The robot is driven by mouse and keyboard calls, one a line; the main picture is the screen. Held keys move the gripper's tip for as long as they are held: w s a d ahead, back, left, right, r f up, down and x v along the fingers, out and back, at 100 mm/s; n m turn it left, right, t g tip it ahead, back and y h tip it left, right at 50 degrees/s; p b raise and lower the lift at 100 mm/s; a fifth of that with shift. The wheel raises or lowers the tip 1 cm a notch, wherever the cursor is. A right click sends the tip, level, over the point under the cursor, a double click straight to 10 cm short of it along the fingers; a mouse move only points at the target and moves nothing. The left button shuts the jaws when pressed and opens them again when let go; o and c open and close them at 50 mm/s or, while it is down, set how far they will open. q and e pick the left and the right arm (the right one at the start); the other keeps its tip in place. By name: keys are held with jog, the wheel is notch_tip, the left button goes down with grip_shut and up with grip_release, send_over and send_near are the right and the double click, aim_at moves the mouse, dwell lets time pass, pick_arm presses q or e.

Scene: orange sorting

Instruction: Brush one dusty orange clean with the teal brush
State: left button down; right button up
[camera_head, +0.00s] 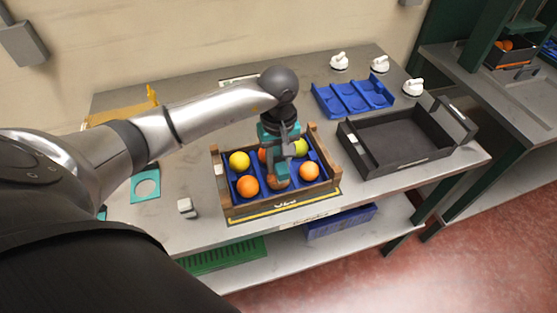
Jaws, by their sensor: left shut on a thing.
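My left gripper (279,166) reaches down over the middle of the wooden crate (225,199). It is shut on a teal thing with a brownish lower end, which looks like the teal brush (281,174); the arm hides much of it. The crate has blue compartments. An orange (248,185) lies at its front left and another orange (309,171) at its front right. A redder fruit, partly hidden, shows behind the gripper (262,155). I cannot tell which orange is dusty, or whether the held thing touches a fruit. My right gripper is not in view.
Yellow fruits lie at the crate's back left (239,160) and back right (299,147). A black tray (395,141) and an empty blue tray (352,97) stand to the right. A small white block (186,207) lies left of the crate. White-handled things (380,64) stand at the back.

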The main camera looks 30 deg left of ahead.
pick_arm(q)
jog(key=shift+f+b, duration=0.45)
jog(key=shift+b, duration=0.1)
dwell(1.2)
jog(key=shift+s, duration=0.1)
dwell(0.3)
